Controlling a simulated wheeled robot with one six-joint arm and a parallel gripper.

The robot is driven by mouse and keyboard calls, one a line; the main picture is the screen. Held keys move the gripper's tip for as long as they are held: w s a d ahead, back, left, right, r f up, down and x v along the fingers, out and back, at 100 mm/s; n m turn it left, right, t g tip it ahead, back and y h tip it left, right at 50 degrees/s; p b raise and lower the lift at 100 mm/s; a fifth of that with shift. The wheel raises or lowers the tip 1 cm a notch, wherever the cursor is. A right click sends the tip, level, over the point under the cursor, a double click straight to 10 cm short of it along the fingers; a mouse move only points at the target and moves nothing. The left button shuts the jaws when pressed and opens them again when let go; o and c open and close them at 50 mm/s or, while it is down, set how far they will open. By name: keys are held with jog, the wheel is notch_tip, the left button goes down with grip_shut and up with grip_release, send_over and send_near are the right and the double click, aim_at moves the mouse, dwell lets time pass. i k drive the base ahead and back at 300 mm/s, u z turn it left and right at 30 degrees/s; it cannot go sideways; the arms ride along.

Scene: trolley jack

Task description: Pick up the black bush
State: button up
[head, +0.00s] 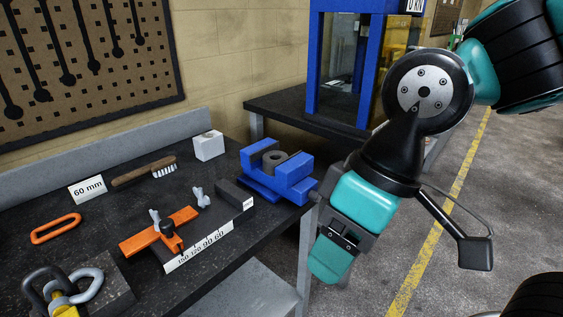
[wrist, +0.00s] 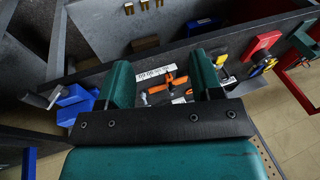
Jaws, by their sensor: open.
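A dark ring-shaped piece (head: 273,159), which looks like the black bush, sits in the blue vise (head: 297,190) at the right end of the bench. Its hole shows from above; its lower part is hidden by the vise. My gripper (head: 331,258) hangs to the right of the vise, off the bench's edge, apart from both. In the wrist view my gripper (wrist: 160,68) has its two teal fingers spread with nothing held between them. The blue vise (wrist: 72,95) shows to the left of the fingers there; I cannot make out the bush in that view.
An orange clamp (head: 150,241) with wing nuts, a dark block (head: 231,193), a white block (head: 209,145), a brush (head: 145,171) and an orange link (head: 56,228) lie on the bench. A blue-framed cabinet (head: 315,60) stands behind.

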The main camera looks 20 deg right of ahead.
aim_at(271, 157)
jog(key=u, duration=0.15)
jog(key=k, duration=0.4)
jog(key=z, duration=1)
jog(key=i, duration=0.65)
jog(key=u, duration=0.55)
jog(key=i, duration=0.6)
jog(key=u, duration=0.7)
